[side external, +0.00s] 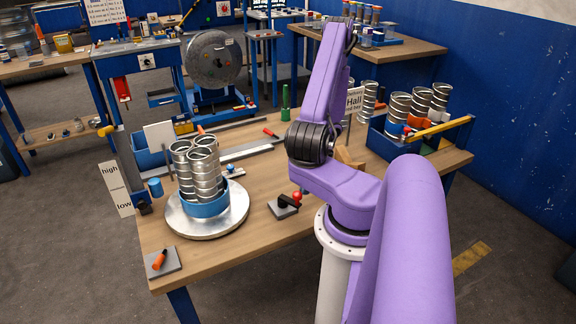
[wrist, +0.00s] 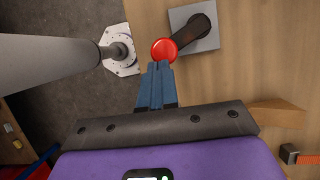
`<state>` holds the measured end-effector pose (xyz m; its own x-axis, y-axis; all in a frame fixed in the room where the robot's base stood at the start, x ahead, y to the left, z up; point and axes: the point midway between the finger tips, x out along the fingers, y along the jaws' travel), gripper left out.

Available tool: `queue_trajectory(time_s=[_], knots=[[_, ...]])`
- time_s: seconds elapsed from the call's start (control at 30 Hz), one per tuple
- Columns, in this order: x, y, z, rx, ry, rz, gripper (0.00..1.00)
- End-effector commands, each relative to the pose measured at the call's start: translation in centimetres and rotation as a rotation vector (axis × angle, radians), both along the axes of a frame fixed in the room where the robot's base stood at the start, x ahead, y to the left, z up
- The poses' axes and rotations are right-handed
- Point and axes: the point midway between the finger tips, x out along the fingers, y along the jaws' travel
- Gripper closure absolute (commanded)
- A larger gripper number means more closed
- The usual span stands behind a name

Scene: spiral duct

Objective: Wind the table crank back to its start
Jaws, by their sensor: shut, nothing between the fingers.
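The table crank (side external: 285,207) is a dark arm with a red knob (side external: 297,196) on a grey square plate at the table's front edge. In the wrist view the crank's dark arm (wrist: 193,35) slants across its plate, and the red knob (wrist: 163,50) sits at its lower left end. My gripper (wrist: 157,66) is shut with nothing in its blue fingers. Its tips appear just below the red knob in the wrist view; whether they touch it or are above it, I cannot tell. The side view does not show my gripper.
A round metal turntable (side external: 175,222) bears a blue holder with several spiral ducts (side external: 207,178), left of the crank. High and low signs (side external: 115,187) stand at the table's left edge. A wooden wedge (wrist: 277,113) lies right of my gripper. A blue crate (side external: 385,140) with ducts stands farther right.

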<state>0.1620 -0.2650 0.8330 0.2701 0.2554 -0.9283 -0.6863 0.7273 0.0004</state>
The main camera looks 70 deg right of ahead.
Motion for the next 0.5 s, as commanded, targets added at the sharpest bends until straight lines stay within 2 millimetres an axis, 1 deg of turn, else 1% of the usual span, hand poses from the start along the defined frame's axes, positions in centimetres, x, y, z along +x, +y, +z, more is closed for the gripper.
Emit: queue_trajectory(time_s=[0.27,0.5], knots=[[0.13,0.65,-0.03,0.002,0.000,-0.061,1.00],[0.16,0.96,-0.03,0.002,0.000,-0.060,1.00]])
